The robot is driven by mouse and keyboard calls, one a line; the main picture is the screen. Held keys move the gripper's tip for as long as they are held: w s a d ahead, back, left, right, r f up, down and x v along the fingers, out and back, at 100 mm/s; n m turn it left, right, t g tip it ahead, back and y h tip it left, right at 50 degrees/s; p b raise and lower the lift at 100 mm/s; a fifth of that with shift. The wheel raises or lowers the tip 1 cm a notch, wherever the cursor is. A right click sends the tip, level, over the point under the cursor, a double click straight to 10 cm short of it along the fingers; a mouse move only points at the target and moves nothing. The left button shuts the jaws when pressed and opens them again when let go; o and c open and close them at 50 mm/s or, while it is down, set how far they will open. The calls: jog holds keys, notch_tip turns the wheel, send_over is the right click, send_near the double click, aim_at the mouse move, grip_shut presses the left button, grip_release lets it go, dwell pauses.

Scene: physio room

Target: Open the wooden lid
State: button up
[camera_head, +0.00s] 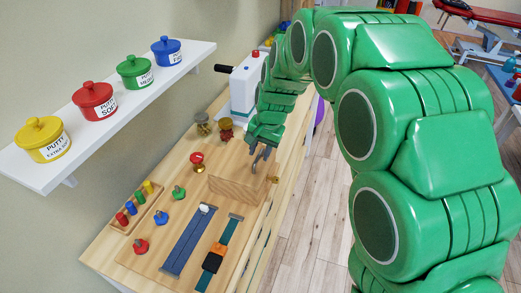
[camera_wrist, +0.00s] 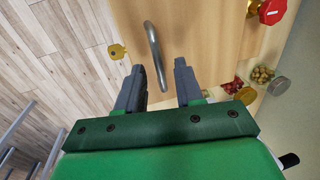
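The wooden lid (camera_head: 228,172) is the pale top of a wooden box on the bench; it looks shut. In the wrist view the lid (camera_wrist: 208,35) carries a curved grey metal handle (camera_wrist: 154,48). My gripper (camera_head: 262,158) is over the box in the head view and hides part of the lid and handle. In the wrist view my gripper (camera_wrist: 160,78) is open, with a finger on each side of the handle's near end. A gap shows between the handle and the right finger; contact with the left finger is unclear.
A brass key-like piece (camera_head: 272,179) sits at the box's right side. A red-topped knob (camera_head: 197,159) and jars (camera_head: 225,128) stand left and behind. A blue strap (camera_head: 187,240) lies in front. A shelf (camera_head: 130,105) with several putty pots hangs left. Floor (camera_head: 305,200) is clear right.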

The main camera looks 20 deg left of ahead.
grip_shut()
dwell(1.4)
